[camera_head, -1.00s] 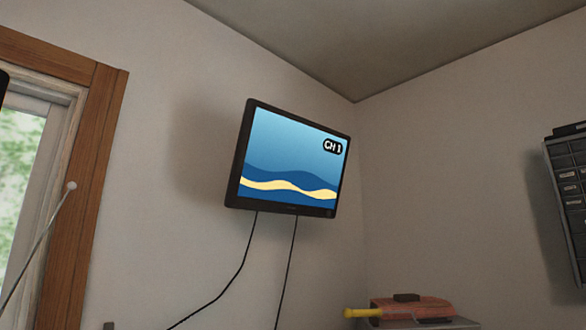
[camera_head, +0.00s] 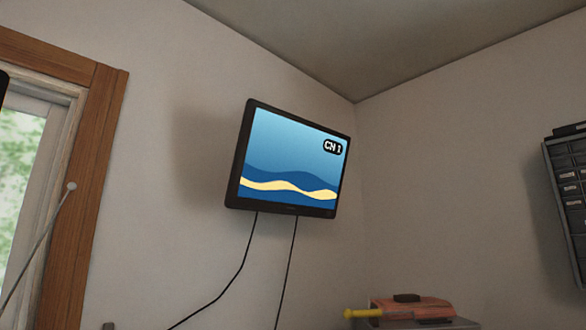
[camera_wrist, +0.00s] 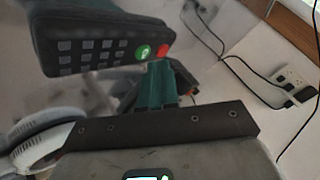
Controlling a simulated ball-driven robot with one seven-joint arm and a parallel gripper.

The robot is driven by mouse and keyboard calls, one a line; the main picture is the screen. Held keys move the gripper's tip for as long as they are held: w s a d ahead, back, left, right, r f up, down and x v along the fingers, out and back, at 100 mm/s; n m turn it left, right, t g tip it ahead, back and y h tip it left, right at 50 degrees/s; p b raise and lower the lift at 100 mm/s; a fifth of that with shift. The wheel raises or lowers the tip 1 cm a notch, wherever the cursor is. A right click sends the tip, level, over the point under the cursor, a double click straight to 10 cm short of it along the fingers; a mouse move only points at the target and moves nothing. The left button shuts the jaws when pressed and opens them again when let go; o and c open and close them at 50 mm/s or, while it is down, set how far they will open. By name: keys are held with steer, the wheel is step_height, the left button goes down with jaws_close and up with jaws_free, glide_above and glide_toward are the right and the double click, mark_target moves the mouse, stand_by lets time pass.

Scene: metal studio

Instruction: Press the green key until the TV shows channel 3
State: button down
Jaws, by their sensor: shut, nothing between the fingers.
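The TV (camera_head: 290,160) hangs tilted on the wall in the head view. In the wrist view a dark remote (camera_wrist: 95,22) with several grey keys fills the upper left. The round green key (camera_wrist: 143,52) is at its near right end, beside a red key (camera_wrist: 163,50). My gripper (camera_wrist: 158,68), with teal fingers, is shut and empty, its tips just below the green and red keys. I cannot tell whether they touch.
A wall outlet (camera_wrist: 294,86) with black cables is at the right. In the head view, a red item with a yellow handle (camera_head: 410,308) sits low at the right, and small drawers (camera_head: 570,190) hang on the wall.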

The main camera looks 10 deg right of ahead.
steer(key=shift+f, duration=0.4)
steer(key=shift+f, duration=0.15)
stand_by(0.4)
steer(key=shift+r+p, duration=0.65)
steer(key=shift+p, duration=0.2)
step_height(320, 180, up, 6)
steer(key=p, duration=0.5)
steer(key=shift+p, duration=0.3)
stand_by(2.5)
